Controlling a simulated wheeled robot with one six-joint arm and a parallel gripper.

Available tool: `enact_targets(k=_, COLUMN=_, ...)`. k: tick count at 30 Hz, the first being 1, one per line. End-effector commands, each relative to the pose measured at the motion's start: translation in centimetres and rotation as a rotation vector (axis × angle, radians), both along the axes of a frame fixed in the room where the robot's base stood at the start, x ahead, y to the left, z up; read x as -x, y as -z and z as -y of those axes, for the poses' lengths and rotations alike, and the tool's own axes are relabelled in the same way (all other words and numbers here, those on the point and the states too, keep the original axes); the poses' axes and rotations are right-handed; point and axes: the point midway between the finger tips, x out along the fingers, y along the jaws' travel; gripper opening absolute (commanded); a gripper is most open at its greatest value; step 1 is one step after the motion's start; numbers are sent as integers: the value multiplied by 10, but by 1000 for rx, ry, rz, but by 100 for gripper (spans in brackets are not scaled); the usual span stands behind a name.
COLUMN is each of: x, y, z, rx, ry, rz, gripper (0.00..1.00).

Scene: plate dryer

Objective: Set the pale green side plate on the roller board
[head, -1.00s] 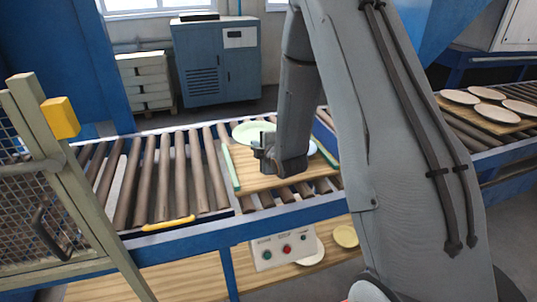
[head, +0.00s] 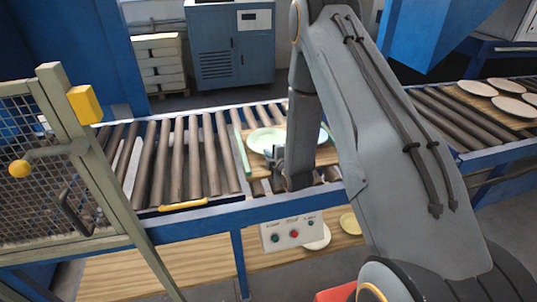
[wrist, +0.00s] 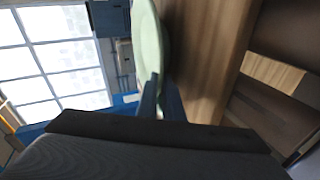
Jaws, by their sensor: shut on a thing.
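The pale green side plate (head: 266,141) is in my gripper (head: 277,160) above the left part of the wooden roller board (head: 328,154) in the head view. In the wrist view the plate (wrist: 150,40) shows nearly edge-on, its rim between my two fingers (wrist: 161,98). The board (wrist: 205,50) lies close along its underside. I cannot tell whether plate and board touch. A second pale plate (head: 323,135) shows partly on the board, mostly hidden behind my arm.
A green strip (head: 242,153) edges the board's left side. Bare rollers (head: 178,160) lie to the left. A control box (head: 291,232) hangs below the front rail. A mesh guard (head: 50,150) stands at the left. Several plates sit on another board (head: 508,110) at far right.

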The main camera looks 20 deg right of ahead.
Motion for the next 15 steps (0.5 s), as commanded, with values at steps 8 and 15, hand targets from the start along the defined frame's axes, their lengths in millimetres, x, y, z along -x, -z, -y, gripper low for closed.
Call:
enact_targets(k=8, x=-1, y=0, z=0, rx=0, ry=0, rz=3, gripper=0)
enact_targets(k=15, x=0, y=3, z=0, rx=0, ry=0, rz=0, gripper=25)
